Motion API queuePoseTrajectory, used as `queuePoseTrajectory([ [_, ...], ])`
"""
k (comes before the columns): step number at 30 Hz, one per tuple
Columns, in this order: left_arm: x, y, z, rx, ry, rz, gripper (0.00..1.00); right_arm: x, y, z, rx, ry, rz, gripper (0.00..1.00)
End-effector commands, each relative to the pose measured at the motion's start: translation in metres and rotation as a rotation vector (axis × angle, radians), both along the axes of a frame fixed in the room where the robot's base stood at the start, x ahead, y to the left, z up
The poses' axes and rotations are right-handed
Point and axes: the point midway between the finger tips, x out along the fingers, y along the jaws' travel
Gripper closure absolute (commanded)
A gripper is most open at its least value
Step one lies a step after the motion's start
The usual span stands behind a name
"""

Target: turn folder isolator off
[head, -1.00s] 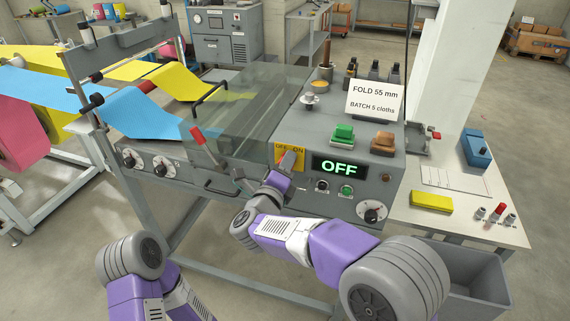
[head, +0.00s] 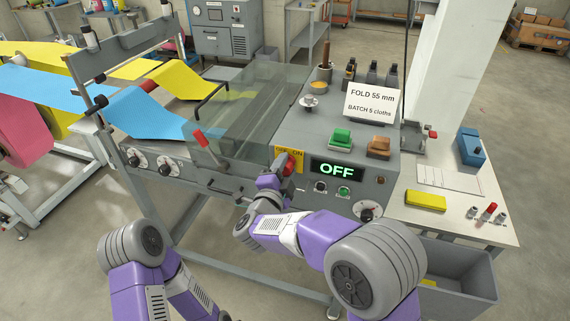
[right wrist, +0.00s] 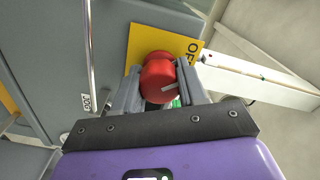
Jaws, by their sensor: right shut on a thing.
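The folder isolator is a red rotary knob (right wrist: 159,78) on a yellow plate (right wrist: 140,42), seen close in the right wrist view. In the head view the yellow plate (head: 296,157) with OFF and ON lettering is on the machine front, partly covered by my gripper. My right gripper (right wrist: 160,88) has its two grey fingers on either side of the red knob, shut on it. In the head view the right gripper (head: 276,172) is at the plate. A display (head: 337,170) beside it reads OFF. My left arm shows at lower left, but its gripper is out of view.
A red-handled lever (head: 200,139) and a clear cover (head: 240,115) are left of the plate. Green (head: 341,137) and brown (head: 379,147) blocks and a sign (head: 371,104) sit on the machine top. A grey bin (head: 456,270) stands at lower right.

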Motion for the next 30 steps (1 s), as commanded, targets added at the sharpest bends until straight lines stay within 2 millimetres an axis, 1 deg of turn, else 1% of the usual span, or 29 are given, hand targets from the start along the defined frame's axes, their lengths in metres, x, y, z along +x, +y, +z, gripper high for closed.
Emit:
queuePoseTrajectory([
  [3,0.0000,0.0000,0.0046,0.000,0.000,0.000,1.00,-0.0003,-0.0001,0.0003,-0.045,0.017,-0.001,0.89],
  [9,0.0000,0.0001,0.0070,0.000,0.000,0.000,1.00,-0.0003,-0.0001,-0.0002,-0.086,0.029,0.000,0.89],
  [23,-0.0001,0.0000,0.0072,0.000,0.000,0.000,1.00,-0.0002,0.0000,-0.0009,-0.098,0.033,0.001,0.89],
  [24,-0.0001,0.0000,0.0072,0.000,0.000,0.000,1.00,-0.0002,0.0000,-0.0009,-0.098,0.033,0.001,0.54],
  [28,-0.0001,0.0000,0.0073,0.000,0.000,0.000,1.00,-0.0002,0.0000,-0.0007,-0.098,0.033,0.000,0.34],
  [30,0.0000,-0.0001,0.0073,0.000,0.000,0.000,1.00,-0.0001,0.0000,-0.0005,-0.097,0.032,0.000,0.33],
])
